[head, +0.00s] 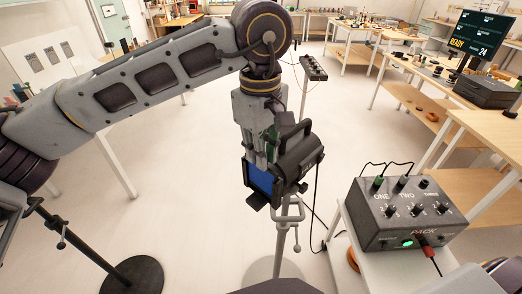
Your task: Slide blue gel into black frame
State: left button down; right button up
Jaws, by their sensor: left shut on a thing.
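My left gripper (261,158) points down in the middle of the head view. It is shut on the blue gel (260,179), a flat blue sheet just below the fingers. The gel is at the front of a black stage lamp (299,158) on a grey stand. Dark edges of the black frame (251,201) show beside and below the gel. The gel overlaps the frame in the picture; I cannot tell how deep it sits in its slots. The fingers and lamp hide part of both. My right gripper is not in view.
A grey control pack (406,222) with knobs, cables and a green light stands on a small table at the right. A black round stand base (131,277) is at lower left. Benches with props line the right and back. The floor (165,205) left of the lamp is clear.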

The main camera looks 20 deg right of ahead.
pick_arm(q)
jog(key=shift+f+b, duration=0.75)
jog(key=shift+f, duration=0.05)
dwell(2.0)
jog(key=c, duration=1.4)
grip_release()
jog(key=shift+o, duration=0.2)
jog(key=shift+s+a+r, duration=0.1)
jog(key=shift+r, duration=1.95)
jog(key=shift+s+a+r, duration=0.1)
jog(key=shift+r, duration=1.9)
jog(key=shift+r, duration=0.15)
